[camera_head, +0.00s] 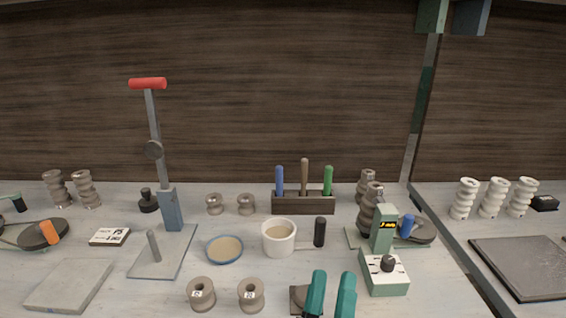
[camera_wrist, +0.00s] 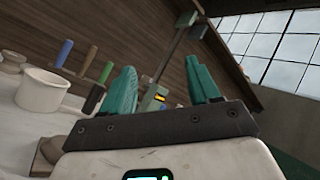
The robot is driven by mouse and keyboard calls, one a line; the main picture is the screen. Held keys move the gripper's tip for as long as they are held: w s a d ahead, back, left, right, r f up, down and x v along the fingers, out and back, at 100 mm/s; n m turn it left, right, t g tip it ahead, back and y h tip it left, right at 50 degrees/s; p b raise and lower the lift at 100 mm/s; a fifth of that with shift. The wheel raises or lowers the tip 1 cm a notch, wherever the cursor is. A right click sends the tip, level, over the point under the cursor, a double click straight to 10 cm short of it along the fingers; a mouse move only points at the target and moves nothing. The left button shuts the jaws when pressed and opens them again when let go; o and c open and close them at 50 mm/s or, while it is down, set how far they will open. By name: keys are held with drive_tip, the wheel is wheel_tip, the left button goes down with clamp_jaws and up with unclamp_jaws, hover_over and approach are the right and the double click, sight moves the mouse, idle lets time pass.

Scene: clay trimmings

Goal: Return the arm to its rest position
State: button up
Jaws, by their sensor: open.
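My gripper (camera_head: 331,293) shows at the bottom of the head view, right of centre, with its two green fingers apart and nothing between them. In the wrist view the same open fingers (camera_wrist: 163,92) point up and away over the bench, with a clear gap between them. The fingers are in front of the white cup and the green-grey device in the head view. The rest of my arm is out of the head view.
A white cup (camera_head: 278,238) with a dark handle, a blue-rimmed dish (camera_head: 224,250) and spools (camera_head: 251,295) stand near my gripper. A green device (camera_head: 384,272) is close on its right. A lever press (camera_head: 171,209) rises at left. A tool rack (camera_head: 302,204) stands behind.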

drive_tip(key=s+d+f+n+g+y, duration=0.2)
drive_tip(key=s+f+n+g+y, duration=0.2)
drive_tip(key=f+n+g+y, duration=0.7)
drive_tip(key=s+d+f+n+g+y, duration=0.15)
drive_tip(key=s+f+n, duration=0.45)
drive_tip(key=n, duration=1.1)
drive_tip(key=s+d+f+n+g+h, duration=0.1)
drive_tip(key=s+d+f+g, duration=0.3)
drive_tip(key=s+d, duration=0.4)
drive_tip(key=s+d+f+n+g+h, duration=0.1)
drive_tip(key=s+d+f+g+h, duration=0.3)
drive_tip(key=s, duration=0.6)
drive_tip(key=d+f+g, duration=0.1)
drive_tip(key=d+g, duration=0.1)
drive_tip(key=d, duration=0.1)
drive_tip(key=shift+s+d+f, duration=0.25)
drive_tip(key=shift+s+d, duration=0.05)
drive_tip(key=shift+d, duration=0.1)
